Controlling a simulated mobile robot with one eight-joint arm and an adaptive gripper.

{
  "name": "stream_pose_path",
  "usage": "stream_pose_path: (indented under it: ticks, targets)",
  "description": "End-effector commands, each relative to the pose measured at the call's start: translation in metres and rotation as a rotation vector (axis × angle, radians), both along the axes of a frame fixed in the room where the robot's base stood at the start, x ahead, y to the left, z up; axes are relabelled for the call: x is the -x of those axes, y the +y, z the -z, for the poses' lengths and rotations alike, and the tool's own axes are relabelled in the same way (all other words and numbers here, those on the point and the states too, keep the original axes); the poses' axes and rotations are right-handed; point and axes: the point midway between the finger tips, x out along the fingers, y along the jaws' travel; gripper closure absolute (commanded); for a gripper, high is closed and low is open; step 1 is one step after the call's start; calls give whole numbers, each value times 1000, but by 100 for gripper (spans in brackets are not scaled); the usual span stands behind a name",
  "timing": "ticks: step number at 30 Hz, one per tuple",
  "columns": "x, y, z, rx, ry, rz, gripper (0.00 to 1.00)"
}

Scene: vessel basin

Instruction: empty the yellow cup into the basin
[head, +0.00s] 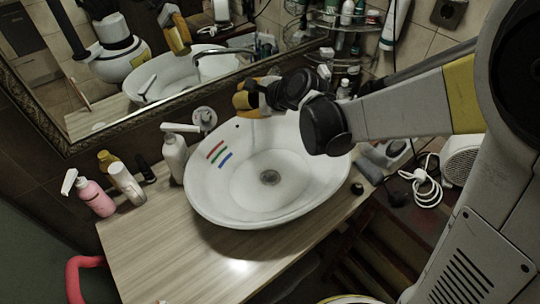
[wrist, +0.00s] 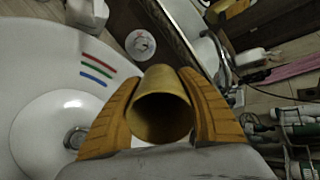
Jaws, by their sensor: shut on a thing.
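My gripper (head: 243,100) is over the back rim of the white basin (head: 222,204) in the head view, below the mirror. In the wrist view my gripper's two orange fingers (wrist: 162,108) are shut on the yellow cup (wrist: 160,82), one on each side. The cup's dark round mouth faces the wrist camera; I cannot make out any contents. The cup is hard to tell from the fingers in the head view. The basin fills the left of the wrist view (wrist: 35,65), with its drain low on that side. Red, green and blue stripes mark its inner wall.
A white soap dispenser (head: 174,156) stands left of the basin. A pink bottle (head: 95,196) and other bottles stand farther left on the wooden counter (head: 165,252). The mirror (head: 130,70) is close behind my gripper. A shelf with bottles (head: 345,40) is at the back right.

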Motion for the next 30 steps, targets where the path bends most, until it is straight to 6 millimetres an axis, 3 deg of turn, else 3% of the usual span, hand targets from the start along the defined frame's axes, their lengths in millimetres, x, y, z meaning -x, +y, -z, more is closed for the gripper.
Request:
stream_pose_path:
  ticks: [30]
  targets:
    - [-1,0,5,-88,-105,1,80]
